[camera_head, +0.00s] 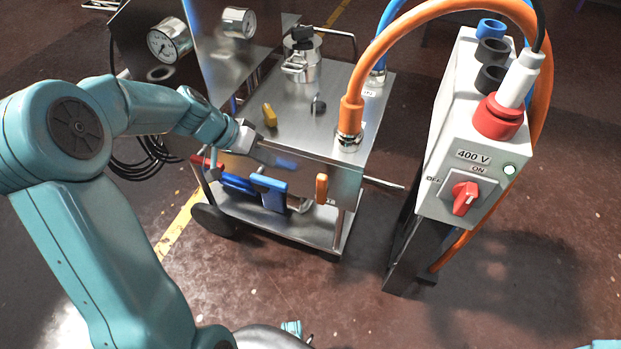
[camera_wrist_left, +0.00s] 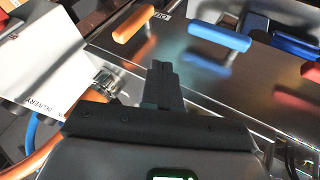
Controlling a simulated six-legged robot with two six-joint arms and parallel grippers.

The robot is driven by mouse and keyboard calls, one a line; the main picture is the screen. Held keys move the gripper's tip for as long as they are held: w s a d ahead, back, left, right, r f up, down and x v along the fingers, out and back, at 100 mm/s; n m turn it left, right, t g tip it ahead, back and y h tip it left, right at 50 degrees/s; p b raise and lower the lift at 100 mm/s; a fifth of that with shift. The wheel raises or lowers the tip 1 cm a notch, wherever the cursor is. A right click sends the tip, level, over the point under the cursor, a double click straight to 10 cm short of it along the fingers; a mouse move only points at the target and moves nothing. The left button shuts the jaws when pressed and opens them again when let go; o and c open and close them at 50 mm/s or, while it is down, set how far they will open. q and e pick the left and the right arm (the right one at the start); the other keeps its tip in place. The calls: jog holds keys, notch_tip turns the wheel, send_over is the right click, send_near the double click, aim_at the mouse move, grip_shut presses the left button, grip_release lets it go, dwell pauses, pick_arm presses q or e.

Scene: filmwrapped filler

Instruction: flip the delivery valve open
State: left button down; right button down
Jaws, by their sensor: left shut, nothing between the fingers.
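My left gripper (camera_head: 262,150) reaches in from the left to the upper front edge of the steel cart. It is shut and empty; its closed fingers show in the left wrist view (camera_wrist_left: 162,72), apart from the handles there. An orange lever handle (camera_head: 321,188) hangs upright on the cart's front face, right of the gripper. A label reading "DELIVERY" (camera_wrist_left: 48,104) is at the left there. I cannot tell for sure which handle is the delivery valve.
Blue handles (camera_head: 270,190) and a red handle (camera_head: 205,163) sit on the cart front below the gripper. Floor (camera_head: 310,290) in front is open.

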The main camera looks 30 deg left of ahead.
aim_at(322, 190)
pick_arm(q)
jog(key=w+d+f, duration=0.2)
jog(key=w+d+f+b, duration=0.1)
jog(key=d+f, duration=0.2)
jog(key=w+d+f+b, duration=0.1)
jog(key=w+d+f, duration=0.1)
jog(key=f, duration=0.1)
jog(key=shift+w+d, duration=0.25)
jog(key=shift+w, duration=0.05)
dwell(0.4)
